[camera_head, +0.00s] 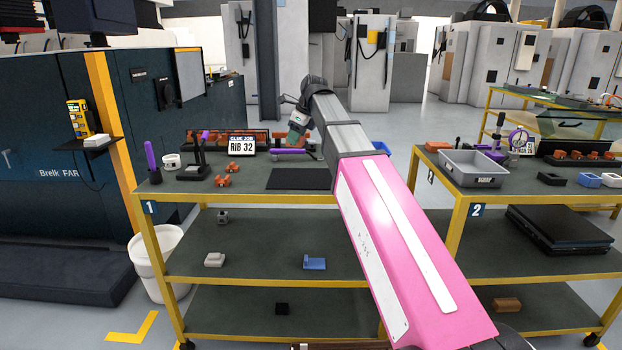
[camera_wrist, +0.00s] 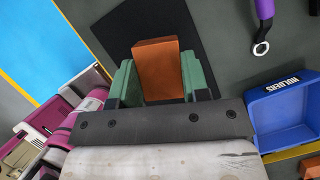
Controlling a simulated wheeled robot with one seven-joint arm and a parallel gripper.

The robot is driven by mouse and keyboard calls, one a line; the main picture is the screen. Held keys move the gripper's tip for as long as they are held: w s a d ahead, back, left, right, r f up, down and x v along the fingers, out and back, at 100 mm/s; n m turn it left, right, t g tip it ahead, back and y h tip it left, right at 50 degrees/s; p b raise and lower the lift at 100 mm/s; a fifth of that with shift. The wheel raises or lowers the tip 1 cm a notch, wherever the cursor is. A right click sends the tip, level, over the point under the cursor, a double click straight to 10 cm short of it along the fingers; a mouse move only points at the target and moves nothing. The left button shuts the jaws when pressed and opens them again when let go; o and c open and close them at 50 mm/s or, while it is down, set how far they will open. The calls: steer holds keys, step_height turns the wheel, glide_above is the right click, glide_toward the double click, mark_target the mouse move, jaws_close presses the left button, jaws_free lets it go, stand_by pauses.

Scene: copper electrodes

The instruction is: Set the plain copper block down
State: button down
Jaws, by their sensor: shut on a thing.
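A plain copper block (camera_wrist: 157,62) is between the two green fingers of my gripper (camera_wrist: 158,78) in the wrist view. My gripper is shut on it, with one finger against each side. A black mat (camera_wrist: 118,20) lies behind the block in that view. In the head view, my gripper (camera_head: 297,130) is over the top of bench 1, and the black mat (camera_head: 300,178) lies on the bench's front part. The block is hard to make out in the head view. Whether it touches the mat I cannot tell.
A blue bin marked HOLDERS (camera_wrist: 285,122) stands right of my gripper in the wrist view. A wrench-like tool (camera_wrist: 262,30) lies above it. In the head view, small orange pieces (camera_head: 223,181), a black stand (camera_head: 197,160) and a RIB 32 sign (camera_head: 241,145) are left of the mat.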

steer(key=s+a+n+g, duration=0.1)
steer(key=s+a+n, duration=0.3)
steer(key=s+a, duration=0.25)
glide_above(303, 177)
steer(key=d, duration=0.2)
steer(key=f, duration=0.6)
steer(key=shift+s+a+f, duration=0.15)
steer(key=shift+a+f, duration=0.05)
steer(key=shift+f, duration=2.1)
steer(key=c, duration=0.6)
jaws_free()
steer(key=shift+f, duration=0.1)
steer(key=v, duration=1.2)
steer(key=shift+w+d, duration=0.15)
steer(key=shift+w, duration=0.05)
